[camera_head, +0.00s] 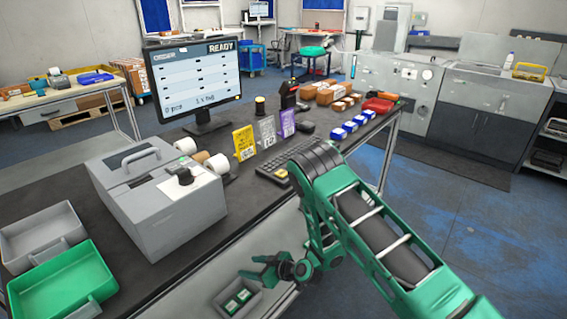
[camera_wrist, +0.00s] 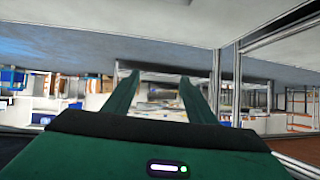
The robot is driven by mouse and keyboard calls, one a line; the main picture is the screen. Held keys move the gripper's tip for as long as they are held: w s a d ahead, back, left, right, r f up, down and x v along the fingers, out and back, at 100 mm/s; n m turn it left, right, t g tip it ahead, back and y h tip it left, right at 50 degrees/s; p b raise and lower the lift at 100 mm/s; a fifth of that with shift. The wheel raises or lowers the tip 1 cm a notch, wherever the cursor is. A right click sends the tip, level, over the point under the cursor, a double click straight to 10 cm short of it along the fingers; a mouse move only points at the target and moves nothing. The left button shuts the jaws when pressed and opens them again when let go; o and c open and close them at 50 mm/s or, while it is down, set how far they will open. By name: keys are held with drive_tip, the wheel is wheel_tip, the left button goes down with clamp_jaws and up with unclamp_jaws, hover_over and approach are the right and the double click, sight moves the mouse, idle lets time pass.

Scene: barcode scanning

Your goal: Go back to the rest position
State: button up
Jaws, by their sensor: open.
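My green arm reaches in from the lower right in the head view and bends down in front of the table's near edge. My gripper (camera_head: 250,267) is low, beside the table front, and points left. It is above or near a small grey bin (camera_head: 256,305) holding green-and-white items (camera_head: 237,300); I cannot tell the exact gap. In the wrist view the two green fingers of my gripper (camera_wrist: 159,77) stand apart with nothing between them.
The dark table (camera_head: 258,215) carries a monitor (camera_head: 197,80) reading READY, a grey printer-like machine (camera_head: 160,200), a keyboard (camera_head: 283,165), coloured cards and small boxes. A green tray (camera_head: 65,285) and grey tray (camera_head: 42,232) are at left. Blue floor (camera_head: 470,220) is clear at right.

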drive_tip(key=w+d+r+h, duration=0.2)
drive_tip(key=w+d+r, duration=0.2)
drive_tip(key=d+r, duration=0.5)
drive_tip(key=s+d+r+m+g+h, duration=0.1)
drive_tip(key=s+d+r+m+h, duration=0.2)
drive_tip(key=d+r, duration=0.85)
drive_tip(key=s+d+r+m+g+h, duration=0.1)
drive_tip(key=s+d+r+m+h, duration=0.15)
drive_tip(key=d+r, duration=0.85)
drive_tip(key=s+d+r+m+g+h, duration=0.1)
drive_tip(key=s+d+r+m, duration=0.15)
drive_tip(key=s+d, duration=0.5)
drive_tip(key=s+d+r+m+g+h, duration=0.1)
drive_tip(key=s+d+r+m, duration=0.15)
drive_tip(key=s+d, duration=0.5)
drive_tip(key=s+d+r+m+g, duration=0.1)
drive_tip(key=s+d+r+m, duration=0.1)
drive_tip(key=s, duration=0.7)
drive_tip(key=s+d+r+m+g, duration=0.1)
drive_tip(key=s+d+m, duration=0.2)
drive_tip(key=s, duration=0.7)
drive_tip(key=shift+s+d+r+m, duration=0.25)
drive_tip(key=shift+r+m, duration=0.15)
drive_tip(key=shift+m, duration=0.55)
drive_tip(key=shift+h, duration=0.25)
